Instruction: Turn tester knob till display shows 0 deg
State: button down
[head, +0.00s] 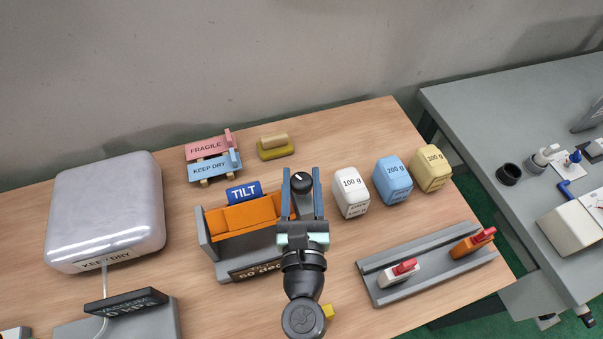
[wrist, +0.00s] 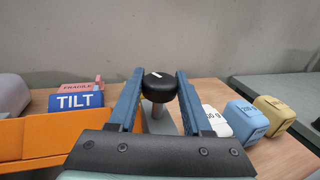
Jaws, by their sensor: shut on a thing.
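The tilt tester (head: 208,248) stands mid-table with a blue TILT sign (head: 244,192) and an orange cradle (head: 248,214). Its dark display (head: 246,273) seems to read "60 deg", its right end hidden by my arm. The black knob (head: 301,183) with a white pointer mark sits at the tester's right side. It also shows in the wrist view (wrist: 159,88), with the TILT sign (wrist: 76,101) to its left. My gripper (head: 304,184) has its two blue fingers on either side of the knob and is shut on it. The knob's post is partly hidden.
White (head: 351,193), blue (head: 393,180) and yellow (head: 431,168) weights stand close to the right of my gripper. A grey rail (head: 415,283) with two red-topped pieces lies at front right. A silvery box (head: 106,211) is at left; FRAGILE and KEEP DRY stamps (head: 214,166) are behind.

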jog(key=shift+a+m+h, duration=0.1)
jog(key=shift+m+h, duration=0.8)
jog(key=shift+h, duration=0.6)
jog(key=shift+m+g+h+p, duration=0.35)
jog(key=shift+m+h, duration=0.25)
jog(key=shift+h, duration=0.3)
jog(key=m+g+h, duration=0.1)
jog(key=m+h, duration=0.1)
jog(key=h, duration=0.1)
jog(key=m+g+h+b, duration=0.1)
jog(key=m+h+b, duration=0.1)
jog(key=m+g+h+b, duration=0.2)
jog(key=h, duration=0.1)
jog(key=shift+f+g, duration=0.15)
jog(key=shift+g, duration=0.1)
jog(key=shift+m+g+h+b, duration=0.6)
jog(key=shift+h, duration=0.1)
jog(key=shift+g, duration=0.3)
jog(key=shift+r, duration=0.2)
jog(key=shift+c, duration=1.7)
grip_release()
